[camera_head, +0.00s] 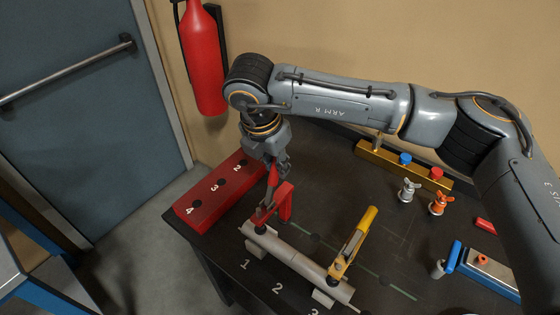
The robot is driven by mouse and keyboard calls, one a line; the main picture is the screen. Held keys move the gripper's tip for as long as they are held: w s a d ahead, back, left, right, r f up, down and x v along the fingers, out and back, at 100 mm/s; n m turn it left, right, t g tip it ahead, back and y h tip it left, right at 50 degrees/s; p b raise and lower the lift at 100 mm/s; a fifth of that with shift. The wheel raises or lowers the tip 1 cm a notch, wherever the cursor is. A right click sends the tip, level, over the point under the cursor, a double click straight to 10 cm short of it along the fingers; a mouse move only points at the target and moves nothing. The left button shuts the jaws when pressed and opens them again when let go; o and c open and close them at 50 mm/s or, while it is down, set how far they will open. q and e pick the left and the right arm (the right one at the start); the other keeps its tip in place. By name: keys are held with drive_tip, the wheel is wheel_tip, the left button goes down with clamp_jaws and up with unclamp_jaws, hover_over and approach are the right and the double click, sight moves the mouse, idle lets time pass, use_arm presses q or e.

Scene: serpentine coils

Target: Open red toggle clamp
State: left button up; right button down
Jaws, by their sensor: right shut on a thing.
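The red toggle clamp (285,203) stands at the left end of a grey pipe (290,258) on the dark table. Its red handle points up. My right gripper (272,176) reaches down from above and is shut on the upper part of the red handle. The fingertips are small and partly hidden by the gripper body. A yellow toggle clamp (355,240) stands at the right end of the pipe, its handle tilted up to the right. My left gripper is not in view.
A red block with numbered holes (215,197) lies at the table's left edge. A brass manifold (385,164) with blue and red knobs is at the back. Grey (408,190) and orange (440,203) fittings and a blue-handled tool (447,258) lie right. A fire extinguisher (204,60) hangs behind.

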drive_tip(key=shift+s+a+r+b, duration=0.15)
drive_tip(key=shift+s+a+b, duration=0.1)
drive_tip(key=shift+s+a, duration=0.25)
drive_tip(key=shift+s+a+r+b, duration=0.1)
drive_tip(key=shift+s+a+b, duration=0.15)
drive_tip(key=shift+s, duration=0.35)
drive_tip(key=shift+s+a, duration=0.25)
drive_tip(key=shift+s, duration=0.05)
drive_tip(key=shift+s+b, duration=0.15)
drive_tip(key=shift+b, duration=0.25)
drive_tip(key=shift+a, duration=0.1)
drive_tip(key=c, duration=1.4)
unclamp_jaws()
drive_tip(key=shift+s, duration=0.1)
drive_tip(key=shift+c, duration=0.2)
drive_tip(key=shift+o, duration=1.4)
drive_tip(key=shift+s+a, duration=0.2)
wheel_tip(320, 180, up, 7)
drive_tip(key=p, duration=0.2)
hover_over(269, 184)
drive_tip(key=s, duration=0.2)
drive_tip(key=shift+w+a+r, duration=0.1)
drive_tip(key=shift+w+a, duration=0.05)
drive_tip(key=shift+a, duration=0.3)
